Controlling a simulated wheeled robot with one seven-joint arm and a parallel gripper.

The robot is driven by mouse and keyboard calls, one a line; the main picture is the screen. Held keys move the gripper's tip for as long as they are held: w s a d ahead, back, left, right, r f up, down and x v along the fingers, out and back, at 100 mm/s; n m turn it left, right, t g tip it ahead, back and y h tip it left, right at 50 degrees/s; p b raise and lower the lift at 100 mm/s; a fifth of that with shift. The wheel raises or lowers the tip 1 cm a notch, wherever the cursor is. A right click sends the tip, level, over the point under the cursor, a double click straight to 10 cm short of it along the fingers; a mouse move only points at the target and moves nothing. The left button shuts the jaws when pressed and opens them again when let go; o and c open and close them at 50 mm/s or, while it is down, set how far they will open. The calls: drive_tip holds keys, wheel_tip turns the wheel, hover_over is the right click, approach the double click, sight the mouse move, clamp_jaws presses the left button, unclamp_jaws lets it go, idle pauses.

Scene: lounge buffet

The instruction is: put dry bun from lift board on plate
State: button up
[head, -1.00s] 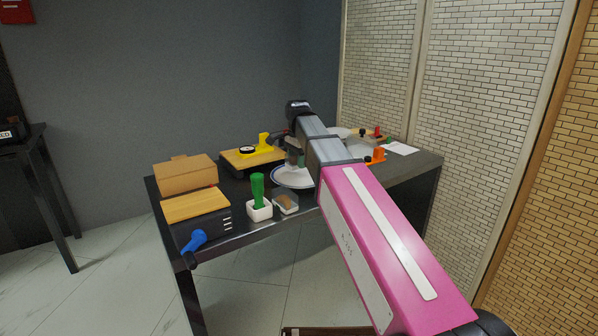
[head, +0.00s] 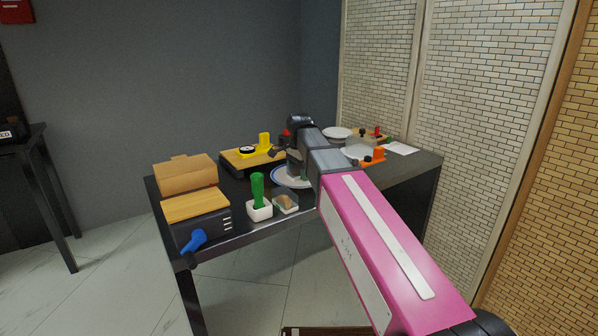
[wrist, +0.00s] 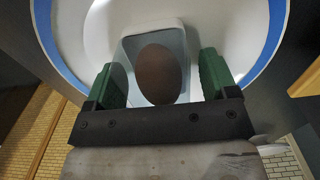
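A white plate with a blue rim (head: 283,183) lies on the dark table, partly hidden by my arm. In the wrist view the plate (wrist: 277,30) fills the background. A brown oval bun (wrist: 159,75) shows between the fingertips of my gripper (wrist: 163,85), over a pale rounded-square shape inside the plate's rim; I cannot tell what that shape is. The green fingers stand apart, with a gap visible on each side of the bun. In the head view my gripper is low over the plate and mostly hidden.
A wooden board on a dark box (head: 195,205) with a blue lever stands front left. Behind are a cardboard-coloured box (head: 185,172) and a board with yellow parts (head: 240,160). Small dishes (head: 286,204) stand in front of the plate. An orange-handled item (head: 376,156) stands right.

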wheel_tip(320, 180, up, 12)
drive_tip(key=shift+f, duration=0.1)
drive_tip(key=shift+r, duration=0.25)
idle(0.5)
drive_tip(key=shift+s, duration=0.1)
